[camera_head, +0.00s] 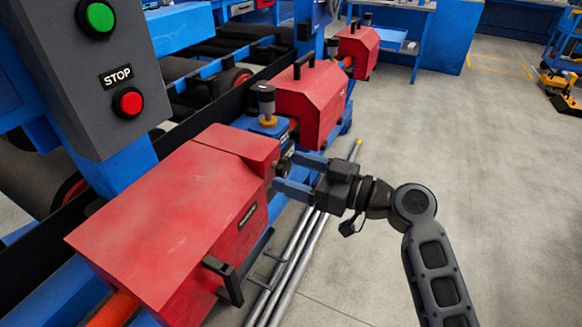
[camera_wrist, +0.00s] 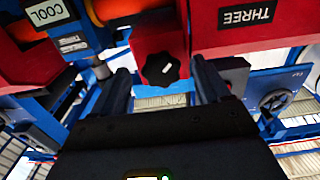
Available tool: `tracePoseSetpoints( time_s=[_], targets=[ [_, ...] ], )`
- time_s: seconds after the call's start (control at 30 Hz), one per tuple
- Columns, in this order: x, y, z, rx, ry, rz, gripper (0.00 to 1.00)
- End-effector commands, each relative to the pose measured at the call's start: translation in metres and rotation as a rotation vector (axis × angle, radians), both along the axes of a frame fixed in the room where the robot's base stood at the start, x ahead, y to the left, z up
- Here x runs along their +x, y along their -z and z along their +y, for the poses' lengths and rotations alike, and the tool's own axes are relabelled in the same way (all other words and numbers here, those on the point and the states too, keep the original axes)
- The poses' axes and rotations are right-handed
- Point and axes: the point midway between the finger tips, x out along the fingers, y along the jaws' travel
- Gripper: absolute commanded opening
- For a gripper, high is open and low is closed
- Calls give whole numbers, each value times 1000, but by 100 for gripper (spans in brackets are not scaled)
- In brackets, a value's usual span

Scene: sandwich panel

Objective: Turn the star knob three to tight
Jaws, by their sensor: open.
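A black star knob (camera_wrist: 160,69) with a small white mark sits on a red face in the wrist view. A label reading THREE (camera_wrist: 247,14), upside down, is on the red housing beside it. My gripper (camera_wrist: 160,73) is open, with one finger on each side of the knob and visible gaps between. In the head view my gripper (camera_head: 284,174) has its blue fingers reaching left to the end of the nearest red housing (camera_head: 185,205). The knob is small and dark there, mostly lost between the fingers. Whether the fingertips reach past the knob's face cannot be told.
A gauge-like fitting (camera_head: 267,103) stands above a blue block behind the fingers. More red housings (camera_head: 311,97) line the blue frame. A grey box with a STOP button (camera_head: 127,102) hangs at the upper left. Metal rods (camera_head: 290,265) lie below. The floor at right is open.

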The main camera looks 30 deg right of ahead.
Motion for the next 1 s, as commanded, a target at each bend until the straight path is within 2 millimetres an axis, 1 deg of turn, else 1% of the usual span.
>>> tracePoseSetpoints(
  time_s=[0.03,0.17,0.43,1.0],
  targets=[
    [4,-1,3,0,-1,0,76],
    [10,0,7,0,-1,0,76],
    [10,0,8,0,0,0,76],
    [10,0,8,1,0,1,21]
  ],
)
